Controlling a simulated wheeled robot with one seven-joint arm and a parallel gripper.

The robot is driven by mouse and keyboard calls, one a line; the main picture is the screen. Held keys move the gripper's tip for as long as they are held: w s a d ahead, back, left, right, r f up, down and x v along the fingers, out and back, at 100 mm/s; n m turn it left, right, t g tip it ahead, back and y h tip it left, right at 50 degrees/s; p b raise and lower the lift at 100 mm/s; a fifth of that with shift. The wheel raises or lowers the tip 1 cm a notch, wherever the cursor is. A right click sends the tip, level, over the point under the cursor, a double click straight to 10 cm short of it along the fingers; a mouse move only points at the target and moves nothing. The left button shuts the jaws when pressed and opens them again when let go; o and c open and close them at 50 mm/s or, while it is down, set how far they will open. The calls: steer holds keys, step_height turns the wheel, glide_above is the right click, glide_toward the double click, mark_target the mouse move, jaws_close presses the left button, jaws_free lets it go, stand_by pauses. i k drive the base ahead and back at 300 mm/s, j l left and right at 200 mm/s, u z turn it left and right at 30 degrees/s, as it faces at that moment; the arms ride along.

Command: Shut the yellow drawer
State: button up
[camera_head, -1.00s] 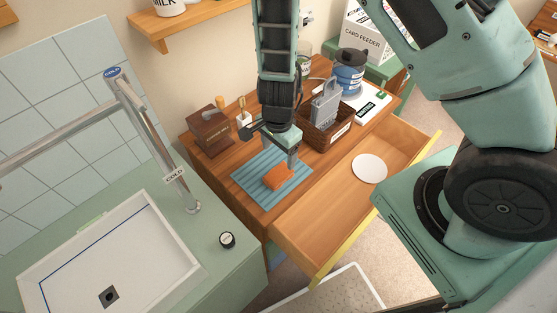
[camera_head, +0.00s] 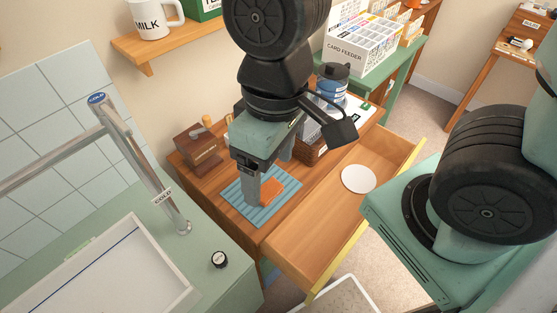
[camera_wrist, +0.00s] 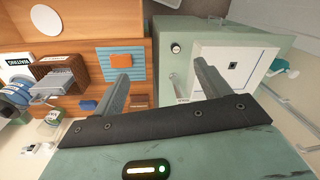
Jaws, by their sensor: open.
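The yellow drawer (camera_head: 322,282) is pulled out from the front of the wooden cabinet, its yellow front edge facing the lower right. A white round disc (camera_head: 358,179) lies inside it, and the drawer floor is otherwise bare. In the wrist view the drawer (camera_wrist: 90,17) shows at the upper left with the same disc. My gripper (camera_head: 262,185) hangs above the cabinet top near an orange item (camera_head: 271,192) on a blue striped mat (camera_head: 285,203). Its fingers (camera_wrist: 160,85) are spread apart with nothing between them.
A sink with a tall tap (camera_head: 150,170) is at the left.

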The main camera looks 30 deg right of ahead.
mark_target(309, 246)
steer(key=k+l+z, duration=0.25)
steer(key=z, duration=0.2)
steer(key=k+l+z, duration=0.2)
steer(key=z, duration=0.25)
steer(key=l, duration=0.1)
